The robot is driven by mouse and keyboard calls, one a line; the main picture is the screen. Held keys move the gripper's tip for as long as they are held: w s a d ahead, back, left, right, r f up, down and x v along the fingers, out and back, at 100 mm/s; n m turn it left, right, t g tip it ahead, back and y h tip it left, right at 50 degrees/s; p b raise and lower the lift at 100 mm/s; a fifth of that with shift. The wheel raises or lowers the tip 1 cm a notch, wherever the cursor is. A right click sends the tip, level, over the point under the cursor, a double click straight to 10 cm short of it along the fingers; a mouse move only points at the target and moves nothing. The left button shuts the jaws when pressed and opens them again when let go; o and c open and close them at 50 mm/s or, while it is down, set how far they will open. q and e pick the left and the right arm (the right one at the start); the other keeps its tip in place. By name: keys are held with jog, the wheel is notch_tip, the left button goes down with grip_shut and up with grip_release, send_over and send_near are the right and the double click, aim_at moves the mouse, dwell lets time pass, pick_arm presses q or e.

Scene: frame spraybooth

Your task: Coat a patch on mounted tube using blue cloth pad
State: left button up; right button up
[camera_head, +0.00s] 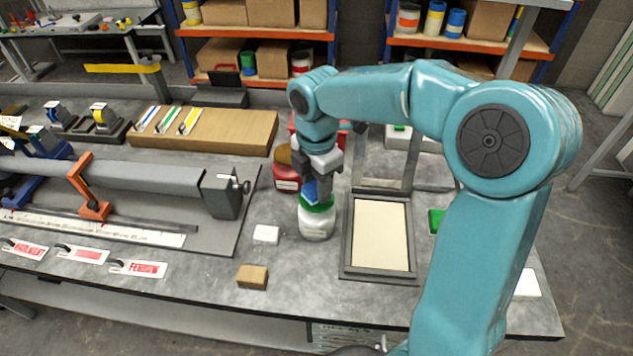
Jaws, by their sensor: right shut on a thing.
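My right gripper (318,178) points down at the middle of the bench and is shut on the blue cloth pad (310,192). The gripper hides part of the pad. The pad is at the mouth of a white jar with a green rim (316,222); I cannot tell how far inside it is. The grey mounted tube (150,176) lies horizontally on the left, with an orange clamp (90,192) at it and a grey block (222,196) at its right end. My left gripper is not in view.
A framed cream panel (380,233) lies right of the jar. A red container (287,180) stands behind it. A white block (266,234) and a tan block (252,276) lie in front-left. A wooden board with coloured strips (210,130) is behind the tube. Labels (138,268) line the front edge.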

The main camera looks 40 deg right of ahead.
aim_at(316, 186)
jog(key=shift+r+p, duration=1.95)
jog(key=shift+r, duration=0.65)
jog(key=shift+f, duration=0.15)
jog(key=shift+s, duration=0.1)
